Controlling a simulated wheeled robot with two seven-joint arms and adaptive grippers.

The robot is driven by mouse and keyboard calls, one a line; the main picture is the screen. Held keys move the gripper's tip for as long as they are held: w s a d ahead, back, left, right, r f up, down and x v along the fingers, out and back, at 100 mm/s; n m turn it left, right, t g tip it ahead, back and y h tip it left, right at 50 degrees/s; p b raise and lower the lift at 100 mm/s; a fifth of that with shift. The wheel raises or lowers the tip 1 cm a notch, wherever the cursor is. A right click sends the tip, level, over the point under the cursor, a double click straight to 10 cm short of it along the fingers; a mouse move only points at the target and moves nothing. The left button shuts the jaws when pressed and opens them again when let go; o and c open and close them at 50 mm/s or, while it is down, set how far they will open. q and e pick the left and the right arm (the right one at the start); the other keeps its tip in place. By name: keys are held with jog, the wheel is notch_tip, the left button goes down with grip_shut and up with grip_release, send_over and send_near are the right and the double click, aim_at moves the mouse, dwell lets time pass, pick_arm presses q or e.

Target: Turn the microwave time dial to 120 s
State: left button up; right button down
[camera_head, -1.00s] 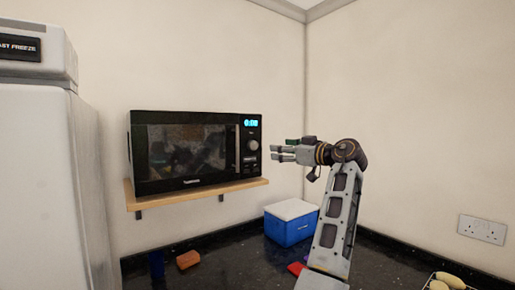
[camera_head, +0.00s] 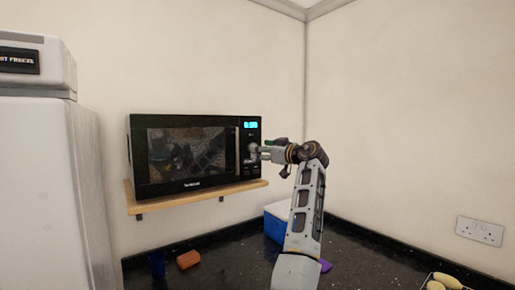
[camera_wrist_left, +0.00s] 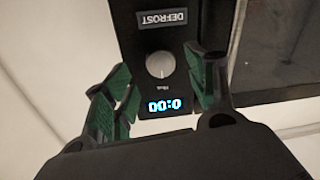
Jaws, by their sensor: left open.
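The black microwave (camera_head: 190,160) sits on a wooden wall shelf (camera_head: 200,197). Its round silver time dial (camera_wrist_left: 160,65) shows whole in the wrist view, with the lit display (camera_wrist_left: 164,105) reading 0:00 upside down beside it. In the head view my gripper partly covers the dial. My left gripper (camera_head: 259,153) is at the right side of the microwave front. Its green-padded fingers (camera_wrist_left: 160,75) are open, one on each side of the dial, with gaps to it in the picture. I cannot tell whether they reach its depth. My right gripper is not in view.
A white freezer (camera_head: 45,180) stands at the left. A blue cool box (camera_head: 276,228) on the dark counter is partly behind my arm. An orange block (camera_head: 188,259), a dark blue cup (camera_head: 157,265) and a purple item (camera_head: 325,266) lie below. The microwave door is closed.

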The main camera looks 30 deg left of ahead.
pick_arm(q)
jog(key=shift+x, duration=1.55)
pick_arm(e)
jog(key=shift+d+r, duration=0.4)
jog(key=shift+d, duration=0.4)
pick_arm(q)
jog(key=c, duration=1)
jog(key=shift+p, duration=0.35)
jog(key=shift+c, duration=0.2)
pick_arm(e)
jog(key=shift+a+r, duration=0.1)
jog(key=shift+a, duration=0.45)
pick_arm(q)
jog(key=shift+m, duration=0.4)
